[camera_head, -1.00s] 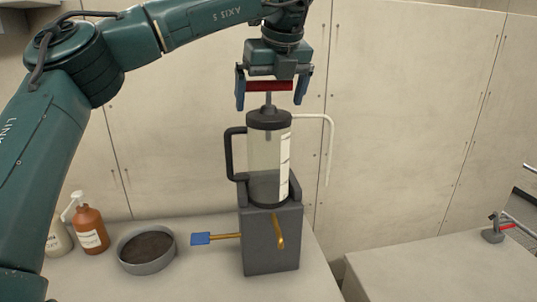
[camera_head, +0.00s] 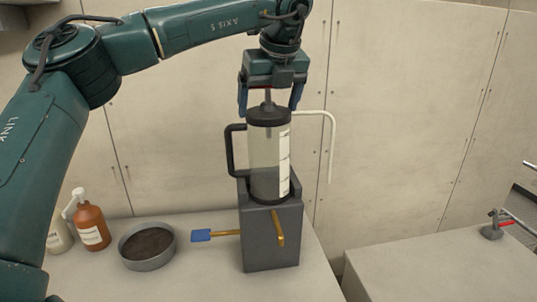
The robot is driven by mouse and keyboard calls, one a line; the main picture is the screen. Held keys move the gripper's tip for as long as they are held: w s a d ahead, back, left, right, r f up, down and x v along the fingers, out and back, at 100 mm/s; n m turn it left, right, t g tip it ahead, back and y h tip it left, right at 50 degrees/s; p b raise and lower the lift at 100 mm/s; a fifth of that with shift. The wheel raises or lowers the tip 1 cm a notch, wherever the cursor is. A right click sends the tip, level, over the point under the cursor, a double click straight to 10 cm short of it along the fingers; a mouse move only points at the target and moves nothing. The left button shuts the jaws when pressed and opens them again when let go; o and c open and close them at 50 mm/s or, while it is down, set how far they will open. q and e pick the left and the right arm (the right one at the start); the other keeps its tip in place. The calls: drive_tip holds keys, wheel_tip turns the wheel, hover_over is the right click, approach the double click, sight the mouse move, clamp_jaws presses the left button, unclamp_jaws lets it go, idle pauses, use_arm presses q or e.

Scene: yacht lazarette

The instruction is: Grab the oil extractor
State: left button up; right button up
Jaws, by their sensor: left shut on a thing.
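The oil extractor (camera_head: 266,160) is a tall clear cylinder with a black cap, a black side handle on its left, a white label strip and a pale bent tube on its right. It stands upright in a dark grey block-shaped holder (camera_head: 270,245). My left gripper (camera_head: 270,107) comes from above and is shut on the extractor's top, its blue fingers on either side near the cap. Only a thin bit of the red top handle shows under the palm. Exactly where the fingers touch is hard to tell. My right gripper is not in view.
A round grey pan (camera_head: 147,263) with dark contents, an orange-brown pump bottle (camera_head: 91,227) and a pale bottle (camera_head: 58,236) stand left of the holder. A blue-ended yellow lever (camera_head: 214,235) sticks out left. The right-hand bench (camera_head: 420,275) is mostly clear.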

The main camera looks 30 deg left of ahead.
use_arm(q)
drive_tip(key=c, duration=0.7)
drive_tip(key=shift+r, duration=0.15)
drive_tip(key=shift+c, duration=0.4)
